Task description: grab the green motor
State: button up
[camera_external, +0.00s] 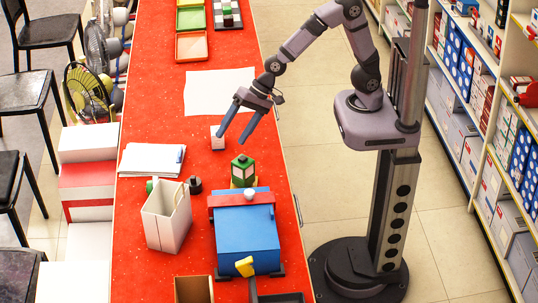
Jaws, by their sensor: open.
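A small green block-like object (243,168) with pale side panels and a dark knob on top stands on the red table (150,100), just behind the blue machine; it looks like the green motor, but I cannot be sure. Another green item (150,186) shows partly behind the white bag-like box. My gripper (232,136) is open, with its two blue-grey fingers apart and pointing down toward the front. It is above and behind the green block, and no object shows held between the fingers.
A small white box (218,138) is close to the left fingertip in the picture. A blue machine (246,236) with a red band, a white bag-like box (166,218), a dark cylinder (195,185) and a paper stack (152,160) crowd the front. A white sheet (215,88) lies further back.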

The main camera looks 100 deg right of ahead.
jog(key=w+a+r+m+t+h+b, duration=0.1)
jog(key=w+a+m+t+b, duration=0.2)
jog(key=w+a+m, duration=0.65)
jog(key=w+a+r+m+t+h+b, duration=0.3)
jog(key=w+m, duration=0.4)
jog(key=m, duration=0.7)
jog(key=shift+n+t+y, duration=0.25)
jog(key=shift+t+y, duration=0.05)
jog(key=shift+y, duration=0.4)
jog(key=f, duration=0.9)
jog(key=shift+d, duration=0.25)
jog(key=shift+p+x, duration=0.3)
jog(key=shift+x, duration=0.55)
jog(key=shift+w+f, duration=0.3)
jog(key=shift+w, duration=0.1)
jog(key=shift+w, duration=0.1)
jog(key=shift+p+x, duration=0.95)
jog(key=shift+x, duration=1.5)
jog(key=shift+c, duration=0.6)
